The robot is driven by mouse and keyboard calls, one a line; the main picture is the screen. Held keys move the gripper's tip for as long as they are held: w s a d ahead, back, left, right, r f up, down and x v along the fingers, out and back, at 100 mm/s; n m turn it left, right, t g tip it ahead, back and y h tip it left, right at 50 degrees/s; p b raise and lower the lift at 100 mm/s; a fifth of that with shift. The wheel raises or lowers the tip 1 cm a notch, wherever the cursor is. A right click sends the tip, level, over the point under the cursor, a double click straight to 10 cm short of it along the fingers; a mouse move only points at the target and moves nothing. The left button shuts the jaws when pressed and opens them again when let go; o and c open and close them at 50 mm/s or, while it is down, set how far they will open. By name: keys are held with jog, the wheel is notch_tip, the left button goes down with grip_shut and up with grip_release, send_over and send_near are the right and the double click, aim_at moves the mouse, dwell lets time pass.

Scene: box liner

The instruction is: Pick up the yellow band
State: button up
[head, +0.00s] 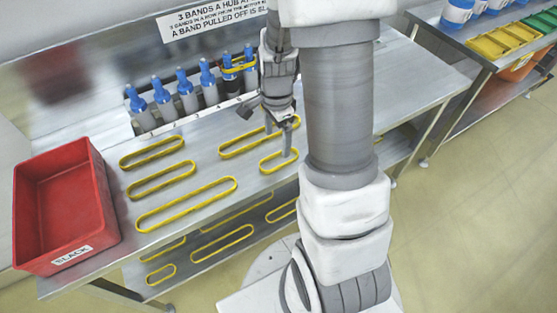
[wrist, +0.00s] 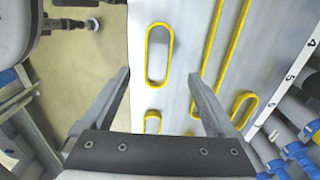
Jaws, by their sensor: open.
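Several yellow bands lie flat on the steel bench; they look alike apart from length. A short band (head: 270,166) is at the bench's front edge, below my gripper (head: 278,142). A longer band (head: 222,153) lies behind it, and a long band (head: 187,205) is to the left. My gripper is open and empty, pointing down close above the bench. In the wrist view, my open fingers (wrist: 158,78) spread with a band (wrist: 148,58) ahead between them. A small piece of band (wrist: 152,122) shows nearer the palm, mostly hidden.
A red box (head: 108,195) labelled SLACK stands at the bench's left. A row of blue-topped posts (head: 185,92) stands along the back; a yellow band (head: 238,69) circles one. More bands (head: 222,243) lie on the lower shelf. A second bench with bins (head: 500,40) is at right.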

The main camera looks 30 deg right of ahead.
aim_at(278, 162)
jog(key=shift+s+f+b, duration=0.2)
jog(key=shift+f+b, duration=0.3)
jog(key=shift+f, duration=3.1)
jog(key=c, duration=1.4)
jog(key=shift+r, duration=0.1)
jog(key=shift+r, duration=0.5)
jog(key=r, duration=0.2)
jog(key=r+p, duration=0.1)
jog(key=shift+s+d+r, duration=0.1)
jog(key=shift+d+r, duration=0.25)
jog(key=shift+d, duration=0.05)
jog(key=s+d+r, duration=0.1)
jog(key=d+r, duration=0.1)
jog(key=d, duration=0.1)
jog(key=s+d+r, duration=0.1)
jog(key=d+r, duration=0.1)
jog(key=d, duration=0.1)
jog(key=s+d+r, duration=0.2)
jog(key=d, duration=0.2)
jog(key=shift+r+p, duration=0.1)
jog(key=shift+p, duration=0.2)
